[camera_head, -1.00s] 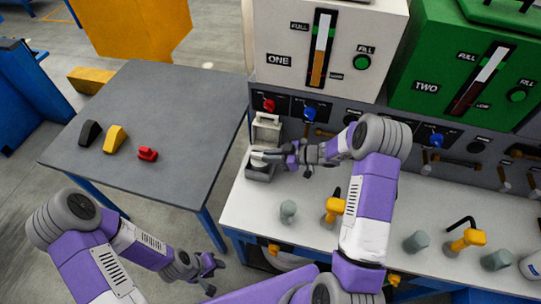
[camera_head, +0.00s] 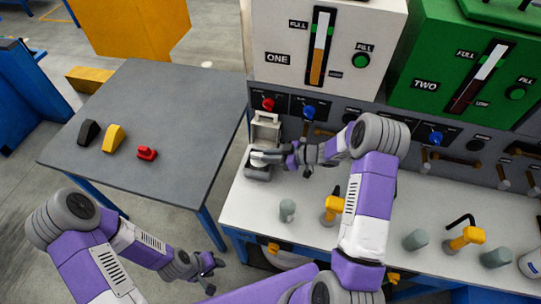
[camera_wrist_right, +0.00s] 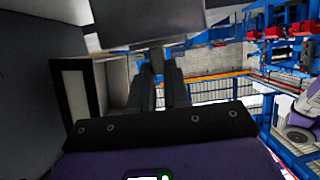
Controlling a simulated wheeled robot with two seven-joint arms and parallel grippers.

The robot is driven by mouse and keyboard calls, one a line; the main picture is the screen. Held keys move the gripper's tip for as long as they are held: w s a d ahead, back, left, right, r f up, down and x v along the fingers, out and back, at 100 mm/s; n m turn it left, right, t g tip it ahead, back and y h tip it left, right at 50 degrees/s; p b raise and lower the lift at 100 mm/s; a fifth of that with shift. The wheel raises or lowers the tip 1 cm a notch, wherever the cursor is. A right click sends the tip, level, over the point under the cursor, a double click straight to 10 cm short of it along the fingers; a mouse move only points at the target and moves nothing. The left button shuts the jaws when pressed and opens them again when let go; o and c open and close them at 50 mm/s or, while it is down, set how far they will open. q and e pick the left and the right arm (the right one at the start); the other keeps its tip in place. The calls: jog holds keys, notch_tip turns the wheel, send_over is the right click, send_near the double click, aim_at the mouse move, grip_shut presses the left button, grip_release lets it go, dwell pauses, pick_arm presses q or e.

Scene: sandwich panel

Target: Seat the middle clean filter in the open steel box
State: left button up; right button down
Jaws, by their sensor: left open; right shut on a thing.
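The open steel box (camera_head: 257,174) stands at the left end of the white bench, with its pale lid (camera_head: 265,131) raised at the back. My right gripper (camera_head: 268,157) is at the box opening, shut on a small pale piece (camera_head: 257,160), apparently the clean filter. The piece is over or in the opening; how deep it sits cannot be told. In the right wrist view the fingers (camera_wrist_right: 165,78) reach up to a grey block (camera_wrist_right: 150,20). My left gripper (camera_head: 210,270) is open and empty, low in front of the bench.
The white bench (camera_head: 300,238) carries several grey cylinders (camera_head: 287,211) and yellow-handled tools (camera_head: 333,207). Behind stand white tank ONE (camera_head: 283,40) and green tank TWO (camera_head: 440,55). The grey table (camera_head: 165,100) at left holds black, yellow and red pieces; its rest is clear.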

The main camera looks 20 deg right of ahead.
jog(key=c, duration=1)
grip_release()
jog(key=shift+p+v, duration=0.65)
jog(key=shift+v, duration=3.1)
jog(key=shift+r, duration=0.1)
